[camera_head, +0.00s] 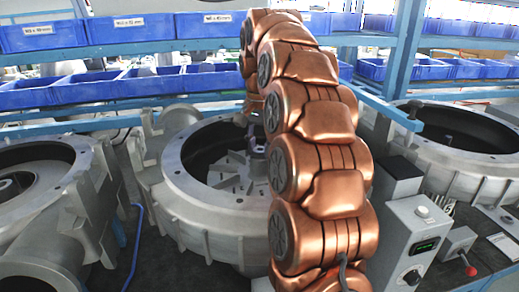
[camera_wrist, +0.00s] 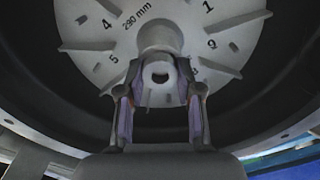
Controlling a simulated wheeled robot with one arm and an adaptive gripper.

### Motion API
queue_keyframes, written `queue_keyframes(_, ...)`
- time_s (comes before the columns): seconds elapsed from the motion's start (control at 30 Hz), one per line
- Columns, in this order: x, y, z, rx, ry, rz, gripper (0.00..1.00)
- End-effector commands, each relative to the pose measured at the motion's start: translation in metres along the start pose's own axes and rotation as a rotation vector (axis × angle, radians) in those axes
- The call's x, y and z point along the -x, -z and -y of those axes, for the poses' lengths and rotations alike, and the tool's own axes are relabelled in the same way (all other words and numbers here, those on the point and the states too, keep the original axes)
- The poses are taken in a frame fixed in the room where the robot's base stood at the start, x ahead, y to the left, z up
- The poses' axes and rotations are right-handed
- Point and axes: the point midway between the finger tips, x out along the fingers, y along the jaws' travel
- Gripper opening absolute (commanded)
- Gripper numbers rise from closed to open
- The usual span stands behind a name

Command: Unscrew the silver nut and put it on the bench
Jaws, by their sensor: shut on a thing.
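The open blower housing (camera_head: 207,225) stands at the middle of the bench, with a vaned grey impeller (camera_head: 222,178) inside. In the wrist view the impeller (camera_wrist: 205,22) shows printed numbers and a raised central hub (camera_wrist: 158,36). My gripper (camera_wrist: 160,84) is at the hub, with one finger on each side of the silver nut (camera_wrist: 159,67), shut on it. The nut shows as a grey ring with a dark opening. The frames do not show clearly whether its thread is still engaged. In the head view my copper arm hides most of the gripper and the nut.
Other blower housings stand at left (camera_head: 88,205) and right (camera_head: 455,165). A grey control box (camera_head: 418,232) and a red-knobbed switch box (camera_head: 458,248) sit at right. Blue bins (camera_head: 120,90) line the shelves behind. Dark bench surface (camera_head: 165,262) shows between the left and middle housings.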

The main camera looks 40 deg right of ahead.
Motion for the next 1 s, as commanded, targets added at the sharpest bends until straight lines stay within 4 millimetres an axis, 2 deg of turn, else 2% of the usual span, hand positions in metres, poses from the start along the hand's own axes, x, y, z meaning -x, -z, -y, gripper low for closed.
queue_keyframes(0.5, 0.002, -0.0002, 0.0004, 0.505, 0.0, 0.0, 0.0)
queue_keyframes(1.0, 0.0021, -0.0002, 0.0004, 0.917, -0.001, 0.0, 0.0)
